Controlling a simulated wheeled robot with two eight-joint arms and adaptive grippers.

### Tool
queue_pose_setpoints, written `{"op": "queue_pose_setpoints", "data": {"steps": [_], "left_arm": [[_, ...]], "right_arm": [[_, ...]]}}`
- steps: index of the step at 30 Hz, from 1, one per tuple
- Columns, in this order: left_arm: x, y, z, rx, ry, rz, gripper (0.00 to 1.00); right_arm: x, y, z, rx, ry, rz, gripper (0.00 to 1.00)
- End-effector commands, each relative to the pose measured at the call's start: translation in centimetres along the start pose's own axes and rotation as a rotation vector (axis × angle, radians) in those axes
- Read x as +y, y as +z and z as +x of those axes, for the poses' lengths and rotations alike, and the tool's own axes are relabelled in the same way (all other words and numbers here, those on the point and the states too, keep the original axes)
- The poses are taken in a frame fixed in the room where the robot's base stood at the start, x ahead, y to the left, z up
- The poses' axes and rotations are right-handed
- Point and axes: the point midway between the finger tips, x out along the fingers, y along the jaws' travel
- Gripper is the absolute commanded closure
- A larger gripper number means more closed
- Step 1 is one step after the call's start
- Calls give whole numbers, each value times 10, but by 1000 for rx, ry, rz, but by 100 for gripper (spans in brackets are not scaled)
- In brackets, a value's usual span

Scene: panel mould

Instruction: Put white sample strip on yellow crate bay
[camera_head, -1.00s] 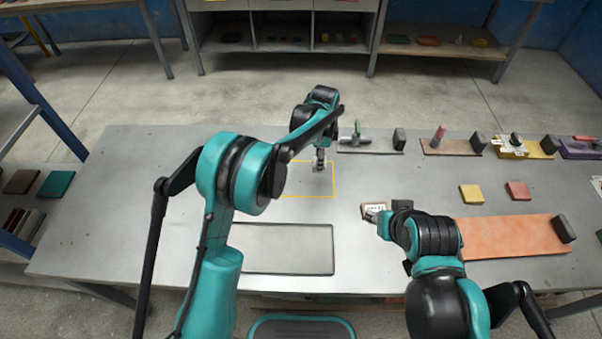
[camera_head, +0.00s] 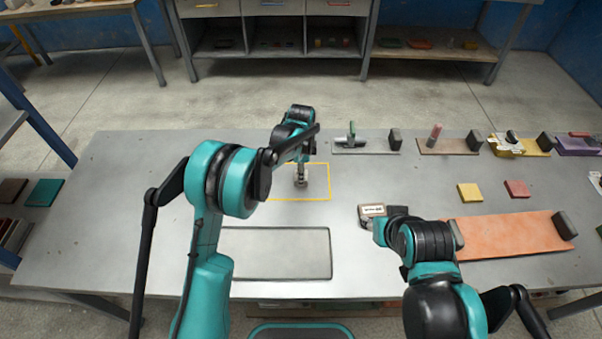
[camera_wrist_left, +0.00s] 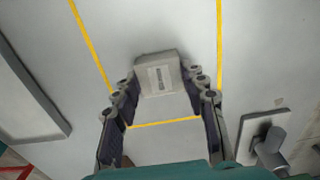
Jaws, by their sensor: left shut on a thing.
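A yellow outlined bay (camera_head: 329,182) is marked on the grey table in front of me. My left gripper (camera_head: 301,182) is over it, pointing down. In the left wrist view, my left gripper (camera_wrist_left: 163,88) is shut on a pale block (camera_wrist_left: 160,62) with a white printed label, inside the yellow lines (camera_wrist_left: 165,123). I cannot tell whether the block touches the table. I see no other clear white strip. My right gripper (camera_head: 374,226) is low beside a small labelled box (camera_head: 371,210); its jaws are too small to read.
A grey framed panel (camera_head: 275,253) lies nearer me, and an orange board (camera_head: 510,236) lies right. Yellow (camera_head: 470,192) and red (camera_head: 516,188) tiles lie behind it. A trowel board (camera_head: 365,148) and several similar boards line the back edge. The table's left side is clear.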

Motion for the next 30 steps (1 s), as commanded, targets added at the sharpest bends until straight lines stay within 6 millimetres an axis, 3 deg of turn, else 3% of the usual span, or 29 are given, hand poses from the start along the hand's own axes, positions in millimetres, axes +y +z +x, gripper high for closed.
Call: {"op": "queue_pose_setpoints", "data": {"steps": [1, 2, 3, 4, 16, 30], "left_arm": [[0, 0, 3, 0, 0, 0, 87], [0, 0, 2, 0, 0, 0, 50], [0, 0, 2, 0, 0, 0, 39], [0, 0, 2, 0, 0, 0, 37], [0, 0, -8, 0, 0, 0, 37], [0, 0, -103, 0, 1, 0, 37]], "right_arm": [[0, 2, 2, 0, 0, 0, 60], [0, 1, 1, 0, 0, 0, 60], [0, 1, 1, 0, 0, 0, 60], [0, 1, 1, 0, 0, 0, 60], [0, -2, -3, 0, 0, 0, 60], [0, -19, -27, 0, 0, 0, 60]]}}
